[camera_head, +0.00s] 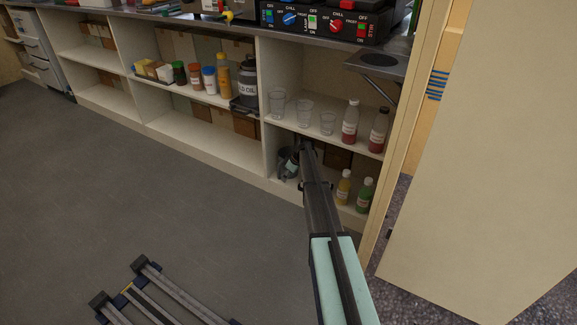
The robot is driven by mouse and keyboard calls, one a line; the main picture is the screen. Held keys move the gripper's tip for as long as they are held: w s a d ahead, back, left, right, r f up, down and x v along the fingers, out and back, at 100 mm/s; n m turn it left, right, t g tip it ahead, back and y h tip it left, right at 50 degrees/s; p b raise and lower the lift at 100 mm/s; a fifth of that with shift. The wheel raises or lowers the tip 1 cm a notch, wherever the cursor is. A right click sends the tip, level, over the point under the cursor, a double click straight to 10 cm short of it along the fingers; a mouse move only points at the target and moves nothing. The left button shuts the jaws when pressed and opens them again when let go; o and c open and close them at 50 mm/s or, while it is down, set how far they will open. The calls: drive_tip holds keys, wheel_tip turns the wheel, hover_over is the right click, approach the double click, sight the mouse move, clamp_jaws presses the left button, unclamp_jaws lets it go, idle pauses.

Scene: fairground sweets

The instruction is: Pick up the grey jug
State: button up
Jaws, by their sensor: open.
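The grey jug (248,85) stands upright on the upper shelf of the middle bay, at its right end. It has a dark cap and a light label that ends in "OIL". It seems to sit on a dark tray or mat. My gripper (286,168) is at the end of my arm, low in front of the right bay's lower shelf. It is below and to the right of the jug and apart from it. It is open; its fingers are small and dark here, and nothing shows between them.
Several bottles and tubs (194,76) stand left of the jug. Clear cups (305,110) and red sauce bottles (350,123) fill the upper shelf to its right, past a divider (264,100). Yellow and green bottles (344,187) stand below. The floor (130,200) in front is mostly clear.

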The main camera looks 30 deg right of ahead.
sight(280, 177)
drive_tip(key=w, duration=0.1)
drive_tip(key=w+a+b, duration=0.1)
drive_tip(key=w+a, duration=0.1)
drive_tip(key=shift+w+f+b, duration=0.2)
drive_tip(key=shift+f+b, duration=0.05)
drive_tip(key=shift+b, duration=0.1)
drive_tip(key=shift+w+a+f+b, duration=0.25)
drive_tip(key=shift+f+b, duration=0.15)
drive_tip(key=shift+b, duration=0.1)
drive_tip(key=shift+r, duration=0.1)
clamp_jaws()
